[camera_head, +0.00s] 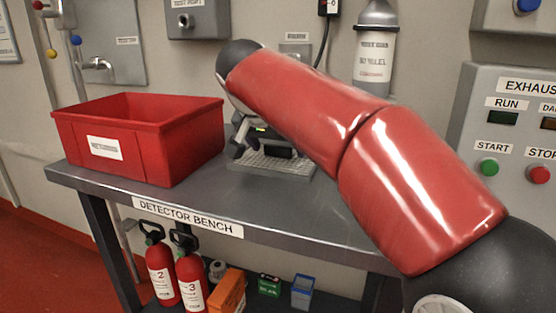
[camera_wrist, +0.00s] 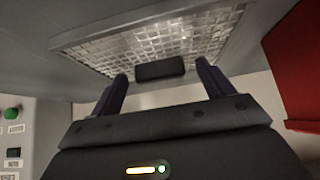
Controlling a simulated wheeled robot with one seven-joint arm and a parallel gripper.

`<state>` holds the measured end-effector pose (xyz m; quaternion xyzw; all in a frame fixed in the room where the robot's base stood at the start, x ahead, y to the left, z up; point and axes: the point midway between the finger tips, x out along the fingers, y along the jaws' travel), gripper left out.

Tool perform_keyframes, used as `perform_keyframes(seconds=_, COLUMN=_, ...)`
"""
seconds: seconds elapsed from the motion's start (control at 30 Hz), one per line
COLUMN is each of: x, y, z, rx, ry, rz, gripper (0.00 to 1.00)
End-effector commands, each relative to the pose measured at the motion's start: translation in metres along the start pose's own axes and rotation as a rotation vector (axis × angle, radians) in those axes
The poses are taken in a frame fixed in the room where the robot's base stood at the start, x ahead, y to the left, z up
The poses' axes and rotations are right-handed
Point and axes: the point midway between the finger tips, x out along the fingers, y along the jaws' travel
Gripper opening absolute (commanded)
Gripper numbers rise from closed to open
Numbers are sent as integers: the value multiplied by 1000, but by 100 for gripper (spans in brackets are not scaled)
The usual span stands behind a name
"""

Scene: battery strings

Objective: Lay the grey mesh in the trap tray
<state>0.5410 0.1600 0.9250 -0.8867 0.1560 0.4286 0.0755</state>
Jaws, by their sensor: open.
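My gripper (camera_head: 262,143) is open just above the detector bench, partly hidden behind my arm. In the wrist view its two fingers (camera_wrist: 161,75) stand apart, with a small dark block showing between their tips. I cannot tell whether they touch the block or what it is part of. A grey mesh (camera_wrist: 150,40) with a fine grid lies beyond the fingers, inside a pale rim (camera_wrist: 75,41). It also shows in the head view (camera_head: 285,165), flat on the bench under my gripper. I cannot tell whether the rim is the trap tray or the mesh's own frame.
A red bin (camera_head: 138,150) stands on the bench (camera_head: 235,207), left of the mesh. A bottle (camera_head: 372,60) and a control panel (camera_head: 515,130) are on the wall behind. Fire extinguishers (camera_head: 162,272) and small boxes are below. Bare bench lies in front of the mesh.

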Motion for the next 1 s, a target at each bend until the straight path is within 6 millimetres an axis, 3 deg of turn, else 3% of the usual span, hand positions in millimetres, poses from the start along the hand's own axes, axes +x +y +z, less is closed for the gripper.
perform_keyframes(seconds=0.07, x=0, y=0, z=0, rx=0, ry=0, rz=0, gripper=76)
perform_keyframes(seconds=0.57, x=-2, y=0, z=-1, rx=1, ry=3, rz=-1, gripper=13)
perform_keyframes(seconds=0.83, x=-5, y=0, z=-4, rx=1, ry=3, rz=-2, gripper=13)
perform_keyframes(seconds=1.0, x=-21, y=0, z=-16, rx=3, ry=5, rz=-4, gripper=13)
